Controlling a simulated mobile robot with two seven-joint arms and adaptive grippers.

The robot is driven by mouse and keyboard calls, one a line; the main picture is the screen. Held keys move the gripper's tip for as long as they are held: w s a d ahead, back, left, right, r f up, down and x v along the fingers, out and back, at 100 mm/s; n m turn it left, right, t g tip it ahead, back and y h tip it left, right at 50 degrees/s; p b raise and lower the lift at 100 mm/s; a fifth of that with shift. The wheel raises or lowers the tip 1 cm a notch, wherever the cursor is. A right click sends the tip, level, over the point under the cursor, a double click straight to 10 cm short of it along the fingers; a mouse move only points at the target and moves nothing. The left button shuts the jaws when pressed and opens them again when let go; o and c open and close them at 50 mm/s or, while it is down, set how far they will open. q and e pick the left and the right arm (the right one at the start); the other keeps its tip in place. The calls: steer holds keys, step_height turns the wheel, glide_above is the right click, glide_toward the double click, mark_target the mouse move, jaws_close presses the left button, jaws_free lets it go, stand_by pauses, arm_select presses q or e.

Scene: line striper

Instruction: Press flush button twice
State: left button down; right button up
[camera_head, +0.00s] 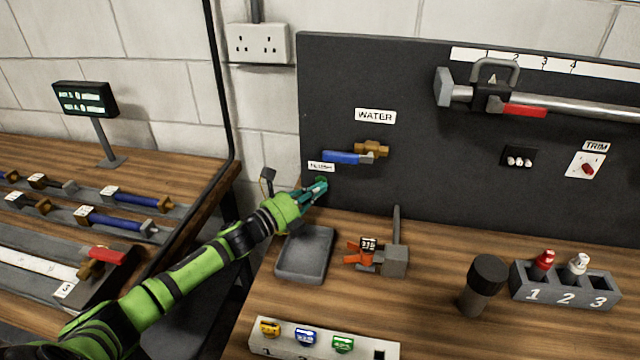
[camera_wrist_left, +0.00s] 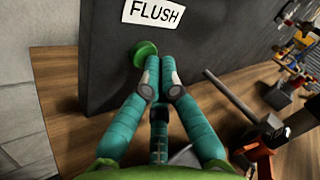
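The green flush button (camera_wrist_left: 146,53) sits on the dark upright panel under the white FLUSH label (camera_wrist_left: 153,13) in the left wrist view. In the head view the label (camera_head: 321,167) shows, and a bit of the green button (camera_head: 320,181) shows by my fingertips. My left gripper (camera_head: 321,187) is shut and appears empty, its teal fingers together. In the left wrist view its fingertips (camera_wrist_left: 159,62) are at the button's right lower edge; I cannot tell whether they touch it. My right gripper is in neither view.
A grey tray (camera_head: 306,253) lies below my left gripper. A blue-handled valve (camera_head: 347,157) is on the panel just right of the label. An orange-and-grey device (camera_head: 379,254) and a black cylinder (camera_head: 482,285) stand on the wooden bench.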

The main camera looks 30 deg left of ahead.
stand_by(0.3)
arm_select(q)
steer(key=shift+s+d+p, duration=0.2)
steer(key=shift+s+p, duration=0.2)
steer(key=shift+s, duration=0.4)
steer(key=shift+s+d+p, duration=0.2)
steer(key=shift+s+p, duration=0.2)
steer(key=shift+s, duration=0.25)
steer(key=shift+s+d+p, duration=0.2)
steer(key=shift+s+p, duration=0.15)
steer(key=shift+s, duration=0.55)
steer(key=shift+s+d+p, duration=0.2)
steer(key=shift+s+p, duration=0.1)
steer(key=shift+s, duration=0.55)
steer(key=shift+s, duration=0.1)
